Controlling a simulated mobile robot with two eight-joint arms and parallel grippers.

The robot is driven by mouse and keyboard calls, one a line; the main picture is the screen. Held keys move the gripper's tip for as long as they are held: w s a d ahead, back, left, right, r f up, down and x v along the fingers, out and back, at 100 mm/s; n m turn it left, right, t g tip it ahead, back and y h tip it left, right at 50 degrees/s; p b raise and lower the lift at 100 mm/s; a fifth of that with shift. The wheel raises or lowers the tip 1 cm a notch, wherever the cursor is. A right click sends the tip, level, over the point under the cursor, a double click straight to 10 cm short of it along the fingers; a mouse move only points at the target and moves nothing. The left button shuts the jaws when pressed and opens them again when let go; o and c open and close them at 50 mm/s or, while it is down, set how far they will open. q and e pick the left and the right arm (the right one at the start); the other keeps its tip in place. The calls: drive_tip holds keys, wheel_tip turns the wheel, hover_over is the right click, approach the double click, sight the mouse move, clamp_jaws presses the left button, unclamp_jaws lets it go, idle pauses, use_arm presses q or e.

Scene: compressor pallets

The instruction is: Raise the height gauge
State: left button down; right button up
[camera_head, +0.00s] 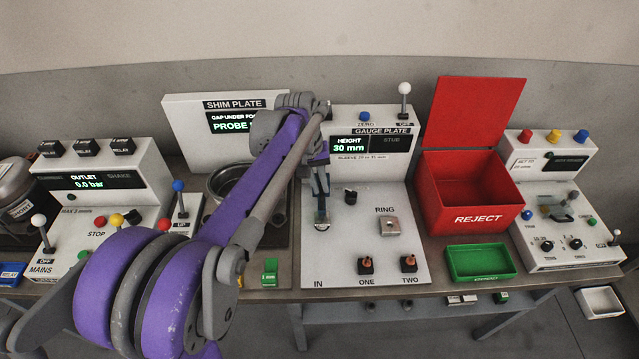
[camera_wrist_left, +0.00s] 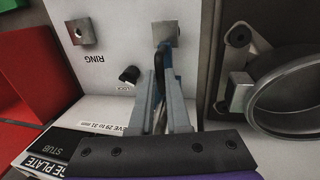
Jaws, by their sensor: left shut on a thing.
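The height gauge is the white gauge plate station (camera_head: 374,172), with a display (camera_head: 352,145) reading HEIGHT 30 mm. A lever with a white ball (camera_head: 404,88) stands upright at its top right, beside a blue ZERO button (camera_head: 364,117). My left gripper (camera_head: 321,205) reaches down over the left side of the plate, above IN. In the left wrist view its fingers (camera_wrist_left: 163,105) are shut on a small part, mostly hidden between them, by a square metal block (camera_wrist_left: 166,34). I cannot tell what the part is. My right gripper is not in view.
A square metal RING block (camera_head: 389,226) and two dark, orange-centred pieces stand on the plate. An open red reject box (camera_head: 470,195) and a green tray (camera_head: 481,262) are to the right. A metal pot (camera_head: 222,182) stands left, partly behind my arm.

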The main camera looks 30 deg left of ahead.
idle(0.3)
use_arm(q)
wheel_tip(320, 180, up, 10)
drive_tip(key=p, duration=0.5)
drive_tip(key=shift+f, duration=0.15)
drive_tip(key=c, duration=1.6)
unclamp_jaws()
drive_tip(key=shift+w+f, duration=0.1)
drive_tip(key=c, duration=1.3)
unclamp_jaws()
drive_tip(key=shift+f, duration=0.1)
drive_tip(key=shift+c, duration=0.2)
drive_tip(key=o, duration=0.5)
drive_tip(key=shift+c, duration=0.2)
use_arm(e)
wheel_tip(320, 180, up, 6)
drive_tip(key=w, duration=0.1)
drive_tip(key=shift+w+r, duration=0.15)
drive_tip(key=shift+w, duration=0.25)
